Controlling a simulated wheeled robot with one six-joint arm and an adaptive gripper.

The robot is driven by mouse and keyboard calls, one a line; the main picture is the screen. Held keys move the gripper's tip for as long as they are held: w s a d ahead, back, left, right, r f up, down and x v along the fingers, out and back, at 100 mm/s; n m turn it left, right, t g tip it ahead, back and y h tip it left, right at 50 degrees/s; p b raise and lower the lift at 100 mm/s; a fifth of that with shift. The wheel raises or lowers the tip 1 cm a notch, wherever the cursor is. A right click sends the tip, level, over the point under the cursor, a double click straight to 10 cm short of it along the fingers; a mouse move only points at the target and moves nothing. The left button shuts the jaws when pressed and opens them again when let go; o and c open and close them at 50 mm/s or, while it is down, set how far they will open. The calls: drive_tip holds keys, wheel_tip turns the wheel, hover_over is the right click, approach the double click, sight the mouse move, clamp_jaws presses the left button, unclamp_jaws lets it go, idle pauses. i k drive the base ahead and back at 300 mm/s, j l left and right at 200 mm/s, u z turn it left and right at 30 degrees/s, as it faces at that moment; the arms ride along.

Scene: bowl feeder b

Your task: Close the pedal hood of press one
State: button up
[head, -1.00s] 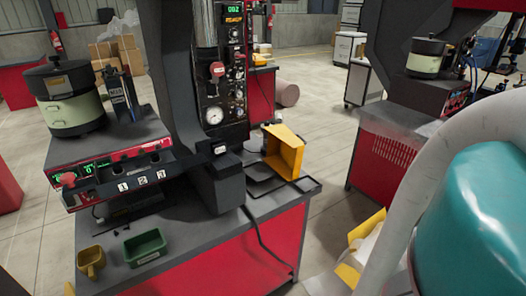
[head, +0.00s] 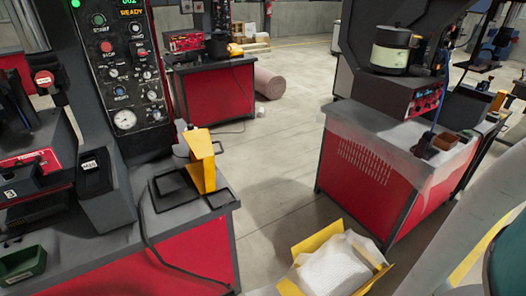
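A yellow hood-like piece (head: 203,160) stands upright on the right end of the press bench (head: 190,205); I take it for the pedal hood, but no label shows. Its narrow side faces me and a black frame (head: 168,188) lies flat around its foot. No pedal can be made out there. The press's control panel (head: 122,70) rises to its left, with a lit display, buttons and a gauge. My gripper is not in view; only parts of my arm show at the right edge, well apart from the yellow piece.
A yellow open box (head: 318,240) with white, bag-like contents sits low at the bottom. Another red bench (head: 355,165) with a machine stands at the right. A green bin (head: 22,264) sits at lower left. Bare floor (head: 275,160) lies between the benches. A cable hangs over the near bench.

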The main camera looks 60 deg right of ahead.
sight(202, 170)
drive_tip(key=k+l+z, duration=0.1)
drive_tip(key=k+l, duration=0.15)
drive_tip(key=l, duration=0.15)
drive_tip(key=k+l+z, duration=0.1)
drive_tip(key=l, duration=0.3)
drive_tip(key=k+l+z, duration=0.1)
drive_tip(key=k+l, duration=0.2)
drive_tip(key=i+l+u, duration=0.1)
drive_tip(key=i+l, duration=0.35)
drive_tip(key=l, duration=0.15)
